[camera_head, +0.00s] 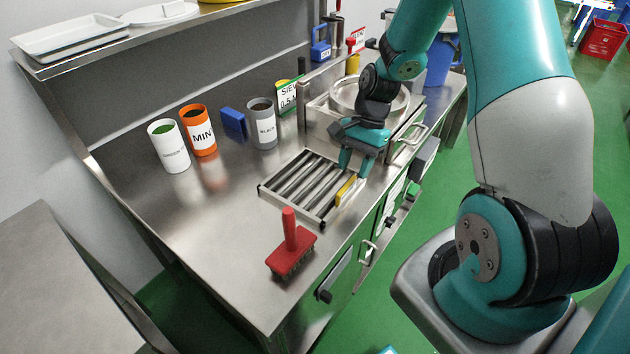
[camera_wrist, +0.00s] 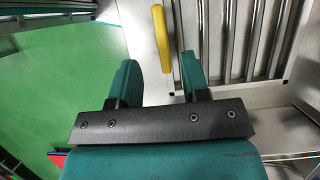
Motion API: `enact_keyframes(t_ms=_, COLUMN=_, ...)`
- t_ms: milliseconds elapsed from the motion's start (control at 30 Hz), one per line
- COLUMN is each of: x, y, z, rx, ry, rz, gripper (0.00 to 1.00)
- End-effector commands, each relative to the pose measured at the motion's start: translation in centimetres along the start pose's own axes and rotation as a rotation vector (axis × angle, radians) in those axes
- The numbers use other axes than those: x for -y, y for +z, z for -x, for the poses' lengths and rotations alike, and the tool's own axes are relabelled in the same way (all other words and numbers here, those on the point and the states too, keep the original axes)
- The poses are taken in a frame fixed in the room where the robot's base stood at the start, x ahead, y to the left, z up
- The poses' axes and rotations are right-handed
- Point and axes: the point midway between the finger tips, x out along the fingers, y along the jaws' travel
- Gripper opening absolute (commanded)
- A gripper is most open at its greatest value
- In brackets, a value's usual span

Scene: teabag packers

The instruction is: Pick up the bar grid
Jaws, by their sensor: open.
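The bar grid (camera_head: 298,183) is a rectangular metal frame with several dark bars, lying on the steel bench. Its yellow handle (camera_head: 346,190) is on the side near the bench's right edge. My gripper (camera_head: 357,172) is open and empty, pointing down just above the handle's far end. In the wrist view the yellow handle (camera_wrist: 161,38) shows between the lines of the two open fingers (camera_wrist: 160,68), closer to the right one. I cannot tell how far below the fingertips it is. The bars (camera_wrist: 245,40) show to the right.
A red brush (camera_head: 290,250) stands on the bench in front of the grid. White (camera_head: 170,150), orange (camera_head: 198,132) and grey (camera_head: 263,128) canisters and a blue block (camera_head: 234,124) stand behind it. A machine with a round pan (camera_head: 345,95) is just beyond my gripper. The bench's left part is clear.

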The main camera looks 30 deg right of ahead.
Motion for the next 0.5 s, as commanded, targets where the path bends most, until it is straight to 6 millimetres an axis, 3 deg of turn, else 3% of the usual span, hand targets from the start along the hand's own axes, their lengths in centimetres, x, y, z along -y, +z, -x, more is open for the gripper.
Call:
enact_keyframes(t_ms=167, x=0.0, y=0.1, z=-1.1, rx=0.001, ry=0.002, rz=0.002, gripper=0.43)
enact_keyframes(t_ms=500, x=0.2, y=0.0, z=-5.6, rx=0.001, ry=0.001, rz=0.002, gripper=0.43)
